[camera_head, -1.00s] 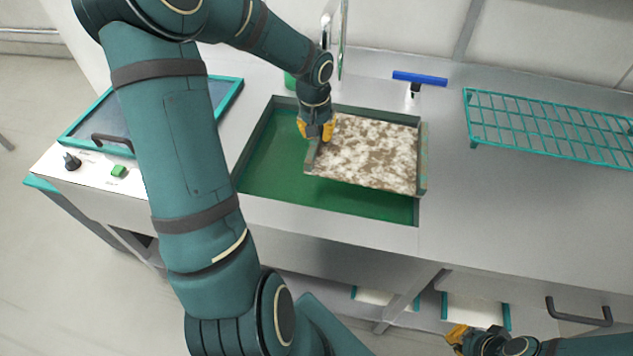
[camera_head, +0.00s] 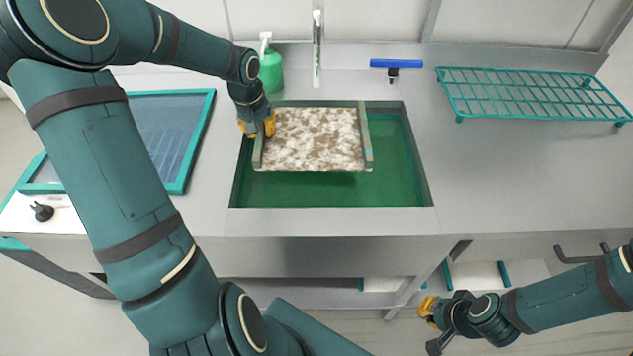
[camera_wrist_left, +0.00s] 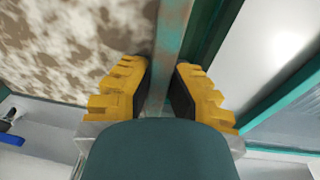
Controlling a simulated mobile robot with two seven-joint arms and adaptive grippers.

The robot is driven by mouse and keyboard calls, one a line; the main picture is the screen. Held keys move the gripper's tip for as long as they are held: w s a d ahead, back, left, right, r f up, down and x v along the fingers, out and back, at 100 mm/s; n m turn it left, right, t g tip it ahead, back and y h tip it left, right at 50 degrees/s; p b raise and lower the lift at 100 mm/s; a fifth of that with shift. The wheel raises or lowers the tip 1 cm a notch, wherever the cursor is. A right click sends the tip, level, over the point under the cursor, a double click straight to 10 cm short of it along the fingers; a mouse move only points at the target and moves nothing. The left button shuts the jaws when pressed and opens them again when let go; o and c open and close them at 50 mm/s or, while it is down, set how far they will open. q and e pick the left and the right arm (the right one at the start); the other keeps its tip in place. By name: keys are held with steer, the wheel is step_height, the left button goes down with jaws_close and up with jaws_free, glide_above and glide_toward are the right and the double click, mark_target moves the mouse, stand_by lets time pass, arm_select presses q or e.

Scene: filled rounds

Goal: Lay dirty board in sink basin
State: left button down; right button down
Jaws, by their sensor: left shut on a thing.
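The dirty board (camera_head: 312,140) is a flat panel mottled brown and white, with a raised grey-green edge on its left and right sides. My left gripper (camera_head: 257,125) is shut on the board's left edge. In the left wrist view the yellow fingers (camera_wrist_left: 163,95) stand on either side of that edge, and the mottled face (camera_wrist_left: 70,45) lies to the left. The board is over the green sink basin (camera_head: 350,190), toward its back left; I cannot tell if it touches the basin floor. My right gripper (camera_head: 428,310) is low in front of the counter; its fingers are too small to judge.
A green soap bottle (camera_head: 271,72) and a tap (camera_head: 317,50) stand behind the basin. A blue squeegee (camera_head: 397,66) lies to their right. A teal wire rack (camera_head: 530,95) is at the back right. A teal-framed panel (camera_head: 165,130) is at left. Counter right of the basin is clear.

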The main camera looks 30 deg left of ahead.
mark_target(271, 181)
arm_select(q)
steer(key=shift+a, duration=0.15)
steer(key=shift+s+f, duration=0.1)
steer(key=shift+f, duration=0.3)
step_height(271, 181, down, 17)
steer(key=b, duration=0.5)
steer(key=shift+f, duration=0.2)
steer(key=shift+r, duration=0.1)
steer(key=c, duration=1.1)
jaws_free()
steer(key=r+p, duration=0.1)
steer(key=r, duration=0.3)
steer(key=s+r+p, duration=0.1)
steer(key=r, duration=0.3)
steer(key=r+p, duration=0.1)
steer(key=r, duration=0.3)
steer(key=shift+s+p, duration=0.35)
